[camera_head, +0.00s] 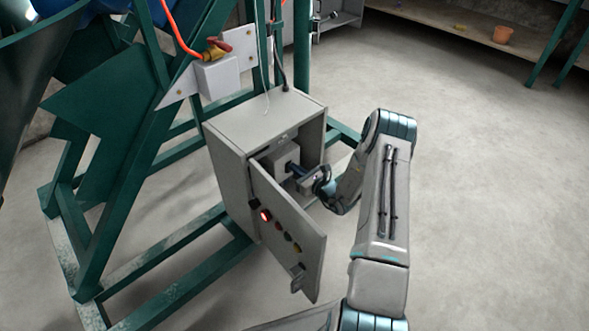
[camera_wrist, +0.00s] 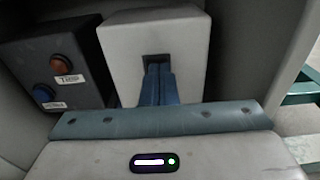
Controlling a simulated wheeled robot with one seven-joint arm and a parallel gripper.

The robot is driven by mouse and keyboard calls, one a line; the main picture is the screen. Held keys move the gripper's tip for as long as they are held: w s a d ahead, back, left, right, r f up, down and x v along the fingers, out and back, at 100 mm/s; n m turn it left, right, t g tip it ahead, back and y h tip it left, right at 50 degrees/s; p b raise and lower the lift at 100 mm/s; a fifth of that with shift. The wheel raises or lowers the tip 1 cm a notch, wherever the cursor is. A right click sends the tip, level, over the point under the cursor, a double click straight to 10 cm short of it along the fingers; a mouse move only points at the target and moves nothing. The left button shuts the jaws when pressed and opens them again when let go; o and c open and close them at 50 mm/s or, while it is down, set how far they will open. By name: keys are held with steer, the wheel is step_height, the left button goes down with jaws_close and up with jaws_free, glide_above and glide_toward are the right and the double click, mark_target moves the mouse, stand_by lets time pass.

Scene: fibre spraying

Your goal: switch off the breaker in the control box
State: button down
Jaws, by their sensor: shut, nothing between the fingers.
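The grey control box (camera_head: 262,116) stands on the green frame with its door (camera_head: 292,235) swung open toward me. Inside, the breaker is a pale block (camera_wrist: 180,30) with a dark slot in its front face; it also shows in the head view (camera_head: 284,157). My gripper (camera_wrist: 158,70) reaches into the box, and its shut blue fingers are at the slot. The fingertips (camera_head: 289,168) meet the block's face in the head view. The breaker's lever is hidden behind the fingers, so I cannot tell its position.
A dark unit (camera_wrist: 55,70) with an orange and a blue button sits left of the breaker. The open door carries a lit red lamp (camera_head: 265,215) and several buttons, close left of my arm. Green frame bars (camera_head: 170,250) stand left; the floor right is clear.

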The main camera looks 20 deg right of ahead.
steer(key=r+p+v, duration=0.1)
steer(key=p+v, duration=0.3)
steer(key=v, duration=1)
steer(key=shift+w+r, duration=0.15)
steer(key=s+a+r+n+g+y+p, duration=0.25)
steer(key=a+r+n+g+p, duration=0.3)
steer(key=r, duration=0.55)
steer(key=s+a+r+n+g+y+p, duration=0.1)
steer(key=s+a+r+n+g+p, duration=0.4)
steer(key=r, duration=0.6)
steer(key=s+a+r+n+g+y+p, duration=0.1)
steer(key=a+r+n+g+p, duration=0.25)
steer(key=a+r+n, duration=0.6)
steer(key=s+d+r+n+h+p, duration=0.1)
steer(key=s+r+n+h+p, duration=0.2)
steer(key=r, duration=0.7)
steer(key=s+d+r+n+h+p, duration=0.2)
steer(key=s+r+n+h+p, duration=0.2)
steer(key=s+r+p, duration=0.4)
steer(key=s+d+r+n+t+h+p, duration=0.1)
steer(key=s+r+h+p, duration=0.4)
steer(key=r, duration=0.8)
steer(key=s+d+n, duration=0.1)
steer(key=n, duration=0.1)
steer(key=shift+n+p, duration=0.3)
steer(key=shift+p, duration=0.05)
